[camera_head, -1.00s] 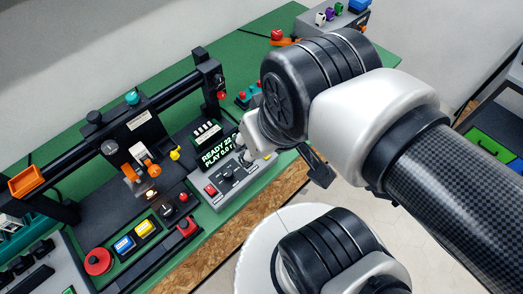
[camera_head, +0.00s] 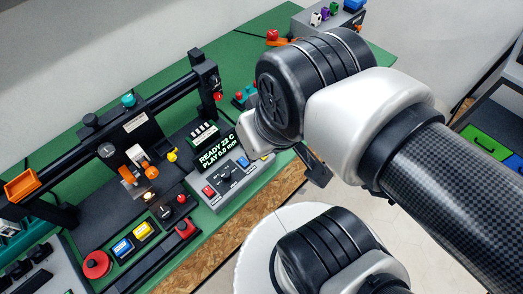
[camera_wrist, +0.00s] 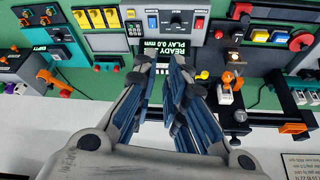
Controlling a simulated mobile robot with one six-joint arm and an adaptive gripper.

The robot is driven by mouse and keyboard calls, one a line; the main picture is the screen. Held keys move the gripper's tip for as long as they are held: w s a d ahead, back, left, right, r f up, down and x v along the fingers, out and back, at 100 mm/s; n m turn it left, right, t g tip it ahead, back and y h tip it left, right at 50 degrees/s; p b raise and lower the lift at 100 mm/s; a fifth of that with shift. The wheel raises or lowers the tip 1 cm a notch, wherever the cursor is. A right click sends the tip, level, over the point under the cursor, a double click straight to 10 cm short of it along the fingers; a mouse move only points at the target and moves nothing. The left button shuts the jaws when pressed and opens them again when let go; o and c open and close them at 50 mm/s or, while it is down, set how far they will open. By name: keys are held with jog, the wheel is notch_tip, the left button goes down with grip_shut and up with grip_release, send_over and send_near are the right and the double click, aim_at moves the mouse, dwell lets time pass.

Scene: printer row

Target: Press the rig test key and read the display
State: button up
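A grey control box (camera_head: 232,191) stands at the front of the green bench. Its dark display (camera_head: 217,153) reads "READY 22 C" and "PLAY 0.0 mm". The box carries a red switch (camera_head: 208,191), dark controls and a blue key (camera_head: 243,162). The rig also has a blue key (camera_head: 123,247) and a yellow key (camera_head: 142,230). I cannot read which key is the test key. My gripper (camera_wrist: 161,65) shows in the wrist view with a gap between its fingertips, empty, below the display in the picture.
The black rig frame with its crossbar (camera_head: 165,94) stands left of the display. A red mushroom button (camera_head: 97,264) and an orange tray (camera_head: 22,185) are at the left. Green bench surface (camera_head: 220,58) is bare behind the rig.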

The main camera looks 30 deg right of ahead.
grip_shut()
dwell(1.1)
